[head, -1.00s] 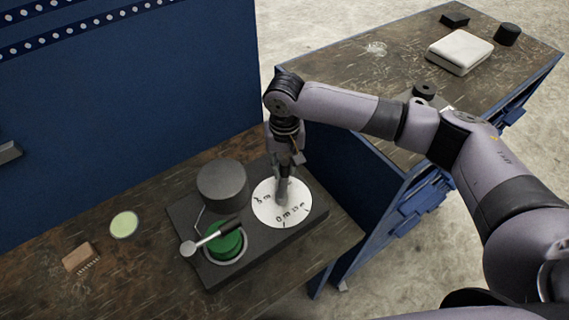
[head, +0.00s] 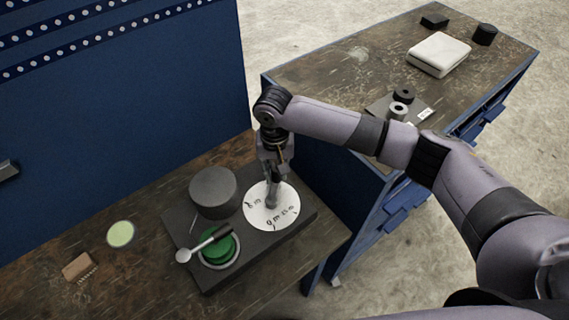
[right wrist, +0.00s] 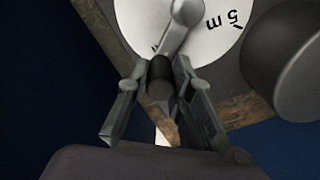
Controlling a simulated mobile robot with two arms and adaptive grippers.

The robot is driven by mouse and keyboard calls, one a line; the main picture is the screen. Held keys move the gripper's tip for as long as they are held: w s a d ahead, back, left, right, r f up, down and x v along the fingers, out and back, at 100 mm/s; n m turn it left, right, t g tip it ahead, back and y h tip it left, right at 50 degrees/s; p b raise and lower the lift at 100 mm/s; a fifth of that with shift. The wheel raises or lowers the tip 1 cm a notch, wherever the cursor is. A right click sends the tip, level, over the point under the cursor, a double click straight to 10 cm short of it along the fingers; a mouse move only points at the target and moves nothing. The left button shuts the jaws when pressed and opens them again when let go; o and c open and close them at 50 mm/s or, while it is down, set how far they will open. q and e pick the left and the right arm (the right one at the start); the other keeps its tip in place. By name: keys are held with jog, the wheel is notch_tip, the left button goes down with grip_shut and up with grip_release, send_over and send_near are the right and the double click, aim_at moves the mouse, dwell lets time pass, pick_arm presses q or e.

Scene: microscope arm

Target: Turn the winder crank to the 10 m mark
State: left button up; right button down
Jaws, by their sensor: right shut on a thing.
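The winder's white dial (head: 283,201) lies on a dark base plate (head: 300,222) on the workbench. Its visible marks read 5 m at the left, 0 m at the front and 15 m at the right. My right gripper (right wrist: 160,82) is shut on the black crank knob (right wrist: 160,70). The grey metal crank arm (right wrist: 178,35) runs from the hub to the knob, toward the dial's far side. The 5 m mark also shows in the right wrist view. A mark beside the crank is mostly hidden. My left gripper is not in view.
On the same base stand a dark cylinder (head: 213,186) and a green disc (head: 219,250) with a black-handled lever (head: 203,243) across it. A pale green disc (head: 121,234) and a brown block (head: 77,266) lie left. A blue panel (head: 120,90) rises behind.

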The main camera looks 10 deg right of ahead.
jog(key=shift+d, duration=0.1)
jog(key=c, duration=1.4)
grip_release()
jog(key=shift+r, duration=0.15)
notch_tip(320, 180, up, 12)
jog(key=shift+f, duration=0.15)
